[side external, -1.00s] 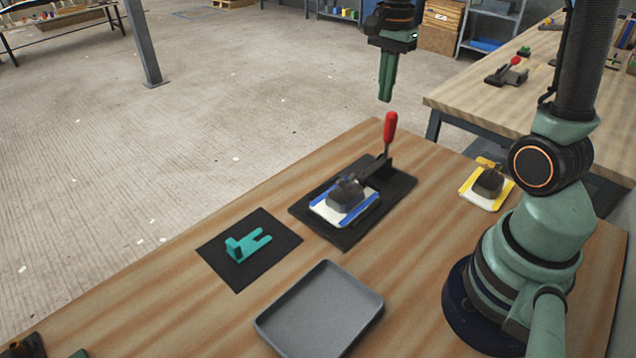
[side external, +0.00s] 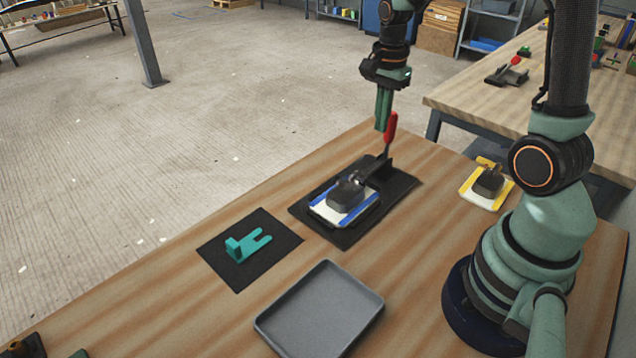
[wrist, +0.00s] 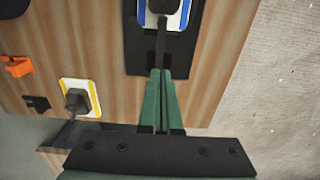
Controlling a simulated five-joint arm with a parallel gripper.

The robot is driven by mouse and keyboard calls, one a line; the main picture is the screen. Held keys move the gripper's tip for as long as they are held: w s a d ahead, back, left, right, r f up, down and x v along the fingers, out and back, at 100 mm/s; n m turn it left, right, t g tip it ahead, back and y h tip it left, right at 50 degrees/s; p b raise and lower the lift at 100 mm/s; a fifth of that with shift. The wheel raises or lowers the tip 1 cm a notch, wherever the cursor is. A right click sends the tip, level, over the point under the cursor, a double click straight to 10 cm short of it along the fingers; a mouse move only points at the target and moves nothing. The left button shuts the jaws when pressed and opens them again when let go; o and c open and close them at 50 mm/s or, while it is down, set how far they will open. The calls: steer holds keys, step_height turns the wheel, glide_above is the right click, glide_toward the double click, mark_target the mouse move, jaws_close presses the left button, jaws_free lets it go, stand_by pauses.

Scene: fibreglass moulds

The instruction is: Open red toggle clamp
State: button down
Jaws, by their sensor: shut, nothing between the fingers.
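The red toggle clamp handle (side external: 391,128) stands nearly upright at the far end of the black base plate (side external: 400,190). A dark bar (wrist: 161,42) runs from the clamp towards a dark block (side external: 346,195) on a white plate with blue edges (side external: 325,213). My gripper (side external: 381,130) is shut and empty, pointing down just left of the red handle. Its fingertips overlap the handle's edge in the side view; whether they touch I cannot tell. In the wrist view my closed green fingers (wrist: 161,72) point at the clamp, and the red handle is hidden.
A yellow-edged plate with a dark block (side external: 488,183) lies to the right. A teal forked part (side external: 248,245) rests on a black mat (side external: 240,280) to the left. A grey tray (side external: 320,310) lies in front. Another bench with a red-handled clamp (side external: 508,72) stands behind.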

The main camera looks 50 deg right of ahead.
steer(key=shift+d, duration=0.1)
steer(key=shift+d+f, duration=1.15)
steer(key=shift+d, duration=3)
step_height(320, 180, up, 8)
steer(key=a, duration=0.2)
steer(key=s+a+r+n+t, duration=0.2)
steer(key=s+a+n, duration=0.1)
steer(key=a+n, duration=0.6)
steer(key=s+a+r+n+t, duration=0.2)
steer(key=s+a+n+t, duration=0.1)
steer(key=a+n, duration=0.6)
steer(key=shift+s+a+r+t, duration=0.25)
steer(key=shift+a+r+t, duration=0.05)
steer(key=shift+a, duration=0.35)
